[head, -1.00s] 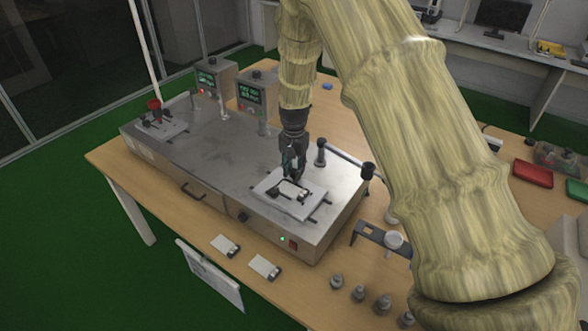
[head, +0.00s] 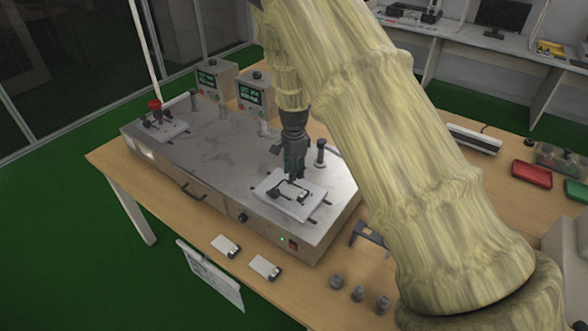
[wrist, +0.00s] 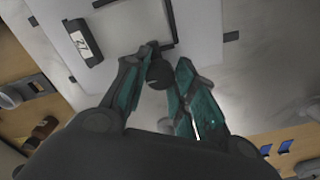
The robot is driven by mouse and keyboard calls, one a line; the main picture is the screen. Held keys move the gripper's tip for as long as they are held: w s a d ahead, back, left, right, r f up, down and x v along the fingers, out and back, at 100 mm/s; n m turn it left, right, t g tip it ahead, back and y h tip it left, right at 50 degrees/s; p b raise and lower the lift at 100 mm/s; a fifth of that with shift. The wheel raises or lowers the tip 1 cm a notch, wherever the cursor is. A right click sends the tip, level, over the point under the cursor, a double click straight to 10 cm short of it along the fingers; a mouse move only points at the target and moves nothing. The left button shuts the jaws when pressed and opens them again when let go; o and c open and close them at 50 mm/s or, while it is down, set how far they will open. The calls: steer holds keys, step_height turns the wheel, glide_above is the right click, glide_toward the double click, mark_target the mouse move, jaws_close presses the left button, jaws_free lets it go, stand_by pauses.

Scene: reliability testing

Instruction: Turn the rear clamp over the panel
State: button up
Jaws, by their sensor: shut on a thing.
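The white fixture plate (head: 312,208) sits on the right end of the steel test box. The small pale panel (wrist: 132,22) lies on it inside a dark frame. My gripper (head: 296,180) is low over the plate, pointing down. In the wrist view its teal fingers (wrist: 167,66) close on the dark round knob of the rear clamp (wrist: 157,74), beside the panel's edge. The rest of that clamp is hidden by the fingers. A dark labelled block (wrist: 83,43) stands at the panel's left in the wrist view.
A second fixture with a red knob (head: 154,104) is at the box's far left. Two control boxes (head: 214,82) stand behind. Two small panels (head: 264,267) lie on the table in front.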

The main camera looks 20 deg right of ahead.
steer(key=shift+w+r+m, duration=0.1)
steer(key=shift+r+m, duration=0.05)
steer(key=shift+m, duration=0.15)
steer(key=shift+d, duration=0.1)
steer(key=o, duration=1)
steer(key=shift+o, duration=0.2)
step_height(320, 180, up, 12)
stand_by(0.4)
